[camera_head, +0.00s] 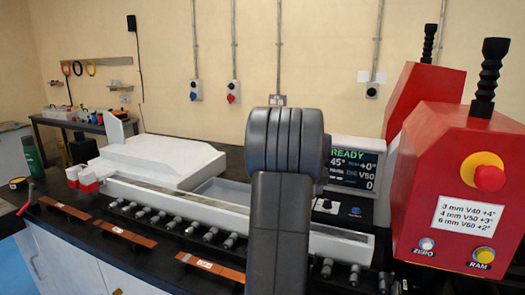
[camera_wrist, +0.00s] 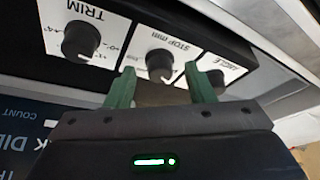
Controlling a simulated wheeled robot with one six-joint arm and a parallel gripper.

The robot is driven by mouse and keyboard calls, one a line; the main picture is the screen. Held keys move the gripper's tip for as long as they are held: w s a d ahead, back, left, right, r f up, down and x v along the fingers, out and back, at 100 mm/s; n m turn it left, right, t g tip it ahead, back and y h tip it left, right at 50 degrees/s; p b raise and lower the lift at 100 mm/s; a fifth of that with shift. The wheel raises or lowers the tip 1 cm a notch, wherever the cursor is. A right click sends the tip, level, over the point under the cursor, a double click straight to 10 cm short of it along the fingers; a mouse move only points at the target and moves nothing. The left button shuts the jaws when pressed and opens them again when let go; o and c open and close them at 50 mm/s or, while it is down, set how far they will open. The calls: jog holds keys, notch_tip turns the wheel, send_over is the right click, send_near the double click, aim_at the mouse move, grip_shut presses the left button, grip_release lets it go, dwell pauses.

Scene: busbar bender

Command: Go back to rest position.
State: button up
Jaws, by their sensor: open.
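My gripper (camera_wrist: 160,90) shows in the wrist view with two green fingers spread apart and nothing between them. It is close to a panel of black knobs: the TRIM knob (camera_wrist: 81,41), the STOP knob (camera_wrist: 160,64) and the ANGLE knob (camera_wrist: 217,80). The fingertips appear just short of the STOP and ANGLE knobs; whether they touch anything I cannot tell. In the head view my arm stands in the middle and hides the gripper. Behind it the display (camera_head: 357,163) reads READY, 45° and V50.
The red bender housing (camera_head: 450,190) with ZERO button (camera_head: 426,244), RAM button (camera_head: 485,256) and red stop button (camera_head: 489,178) stands close on the right. A white long tray (camera_head: 220,212), a white block (camera_head: 157,160) and copper bars (camera_head: 123,233) lie left of my arm.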

jog(key=shift+a+m+h+b, duration=0.1)
jog(key=shift+m+h+b, duration=0.6)
jog(key=shift+m, duration=0.9)
jog(key=shift+a+m+h+b, duration=0.1)
jog(key=shift+m+h+b, duration=0.4)
jog(key=shift+m+b, duration=0.75)
jog(key=v, duration=1.2)
jog(key=shift+m, duration=0.35)
jog(key=shift+f, duration=0.15)
